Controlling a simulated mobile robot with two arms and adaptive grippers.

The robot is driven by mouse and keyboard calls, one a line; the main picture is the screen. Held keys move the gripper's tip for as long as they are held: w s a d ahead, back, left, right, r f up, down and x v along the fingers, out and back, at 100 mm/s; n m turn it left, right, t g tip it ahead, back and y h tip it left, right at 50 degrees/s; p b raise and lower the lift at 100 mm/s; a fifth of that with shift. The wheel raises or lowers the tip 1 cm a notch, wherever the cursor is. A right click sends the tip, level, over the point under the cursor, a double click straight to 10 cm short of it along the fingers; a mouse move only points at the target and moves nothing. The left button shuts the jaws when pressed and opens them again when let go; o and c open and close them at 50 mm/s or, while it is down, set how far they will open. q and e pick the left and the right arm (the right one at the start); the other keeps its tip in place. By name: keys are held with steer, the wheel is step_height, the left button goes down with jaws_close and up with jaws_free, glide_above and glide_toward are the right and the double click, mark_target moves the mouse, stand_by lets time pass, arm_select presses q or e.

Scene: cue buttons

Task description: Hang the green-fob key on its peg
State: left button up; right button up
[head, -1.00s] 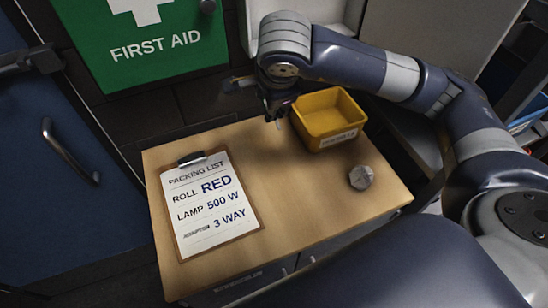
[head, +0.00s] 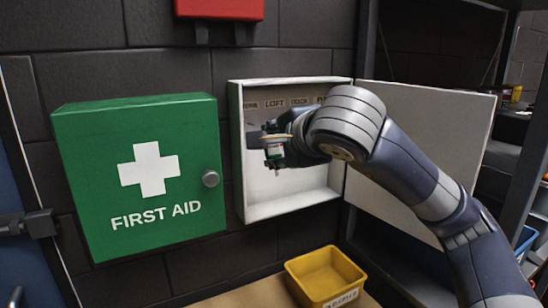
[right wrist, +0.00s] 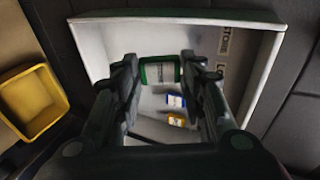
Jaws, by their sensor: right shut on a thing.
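My right gripper (head: 276,152) is shut on the green-fob key (head: 273,163) in front of the open white key cabinet (head: 237,150). In the right wrist view the green fob with its white label (right wrist: 159,72) sits between the two fingertips (right wrist: 158,66). Something thin and pale hangs below the fob in the head view. A row of labels, one reading LOFT (head: 274,104), runs along the cabinet's upper back. The pegs are too small or hidden to make out. My left gripper is not in view.
Blue (right wrist: 176,101) and yellow (right wrist: 177,120) fobs show inside the cabinet. Its white door (head: 430,150) stands open at the right, behind my right arm. A green first aid box (head: 140,225) is close on the left. A yellow bin (head: 325,278) stands on the table below.

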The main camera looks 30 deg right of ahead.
steer(key=shift+w+f, duration=0.1)
steer(key=shift+w, duration=0.75)
steer(key=shift+w+d+f+p, duration=0.1)
steer(key=shift+w+p, duration=0.4)
steer(key=shift+w, duration=0.75)
steer(key=shift+w+d+f, duration=0.1)
steer(key=shift+w+f, duration=0.1)
steer(key=shift+w, duration=1)
steer(key=shift+w+d+f, duration=0.1)
steer(key=shift+w+f, duration=0.05)
steer(key=shift+w, duration=1.05)
steer(key=o, duration=1)
steer(key=shift+a, duration=0.1)
